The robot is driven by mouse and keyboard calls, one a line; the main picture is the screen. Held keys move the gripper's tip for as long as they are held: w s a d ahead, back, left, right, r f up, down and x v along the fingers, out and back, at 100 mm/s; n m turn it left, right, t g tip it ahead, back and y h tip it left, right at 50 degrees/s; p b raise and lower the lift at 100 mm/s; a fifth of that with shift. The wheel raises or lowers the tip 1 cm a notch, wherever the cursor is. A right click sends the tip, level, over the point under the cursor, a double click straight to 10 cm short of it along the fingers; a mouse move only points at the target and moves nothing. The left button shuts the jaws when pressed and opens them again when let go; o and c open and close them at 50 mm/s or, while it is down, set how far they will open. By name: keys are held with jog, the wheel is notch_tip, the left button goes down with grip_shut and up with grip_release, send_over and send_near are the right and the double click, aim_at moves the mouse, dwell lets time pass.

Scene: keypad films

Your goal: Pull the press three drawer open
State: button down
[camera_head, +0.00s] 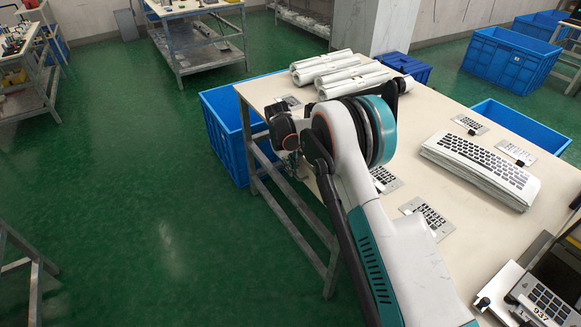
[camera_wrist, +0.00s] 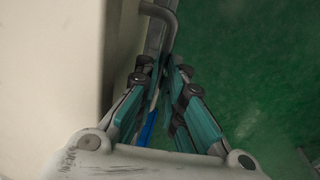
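My gripper (camera_wrist: 165,72) has two teal fingers with dark tips, pointing down beside the pale table edge in the wrist view. The fingertips are close together with a narrow gap. A bent grey metal bar (camera_wrist: 165,18) runs near the tips; I cannot tell whether they touch it. In the head view my arm hides most of the gripper at the table's left edge. No drawer marked as press three can be made out.
The cream table (camera_head: 340,115) carries rolled films (camera_head: 340,75), a stack of keypad sheets (camera_head: 480,165) and several small keypads. The green floor (camera_head: 130,190) at left is free.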

jog(key=s+a, duration=0.9)
jog(key=a, duration=0.4)
jog(key=s+a+p, duration=0.1)
jog(key=s+a, duration=0.7)
jog(key=a, duration=0.5)
jog(key=shift+s, duration=0.35)
jog(key=c, duration=2)
grip_release()
jog(key=shift+a, duration=0.1)
jog(key=shift+o, duration=0.2)
notch_tip(320, 180, up, 12)
jog(key=s+a, duration=0.1)
jog(key=shift+a, duration=0.4)
jog(key=shift+s+f, duration=0.1)
jog(key=shift+f, duration=0.05)
